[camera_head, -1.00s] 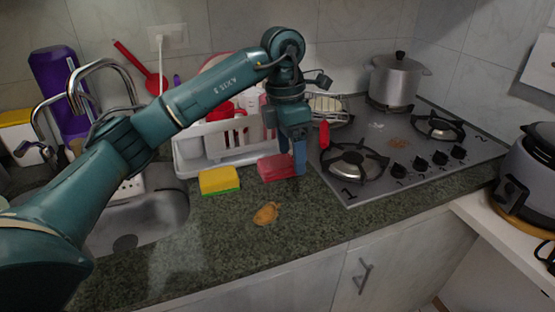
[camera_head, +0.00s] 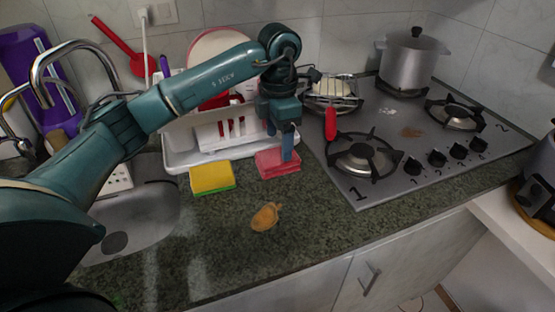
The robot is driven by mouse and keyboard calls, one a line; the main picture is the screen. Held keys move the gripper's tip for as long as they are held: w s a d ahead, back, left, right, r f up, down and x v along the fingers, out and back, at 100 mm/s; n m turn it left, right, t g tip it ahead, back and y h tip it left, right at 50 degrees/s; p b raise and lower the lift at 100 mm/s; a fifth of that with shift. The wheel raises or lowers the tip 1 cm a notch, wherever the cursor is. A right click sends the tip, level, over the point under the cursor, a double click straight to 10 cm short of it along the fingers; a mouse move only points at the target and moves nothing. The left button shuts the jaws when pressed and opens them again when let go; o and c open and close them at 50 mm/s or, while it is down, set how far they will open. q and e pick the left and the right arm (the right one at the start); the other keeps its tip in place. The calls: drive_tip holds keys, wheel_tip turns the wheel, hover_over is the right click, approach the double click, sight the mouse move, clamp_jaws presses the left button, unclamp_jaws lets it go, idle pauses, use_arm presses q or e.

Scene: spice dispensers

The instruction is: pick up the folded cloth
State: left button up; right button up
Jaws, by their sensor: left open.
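The folded cloth (camera_head: 275,165) is a pink-red flat bundle on the dark counter, between the dish rack and the stove. My left gripper (camera_head: 280,150) points down right at the cloth, with its fingers over and beside the cloth's upper right part. The gripper is open. I cannot tell whether the fingers touch the cloth, and part of the cloth's back is hidden behind them. My right gripper is not in view.
A yellow-green sponge (camera_head: 212,178) lies left of the cloth. A brown stain-like patch (camera_head: 266,217) is in front. The white dish rack (camera_head: 190,150) stands behind. The stove (camera_head: 420,150) with a red-handled pan (camera_head: 330,122) is to the right.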

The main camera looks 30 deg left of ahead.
sight(278, 156)
use_arm(q)
drive_tip(key=shift+s+a+f+p, duration=0.1)
drive_tip(key=shift+f+p, duration=0.3)
drive_tip(key=shift+f, duration=2.35)
drive_tip(key=shift+c, duration=0.3)
drive_tip(key=c, duration=0.7)
drive_tip(key=shift+r, duration=0.1)
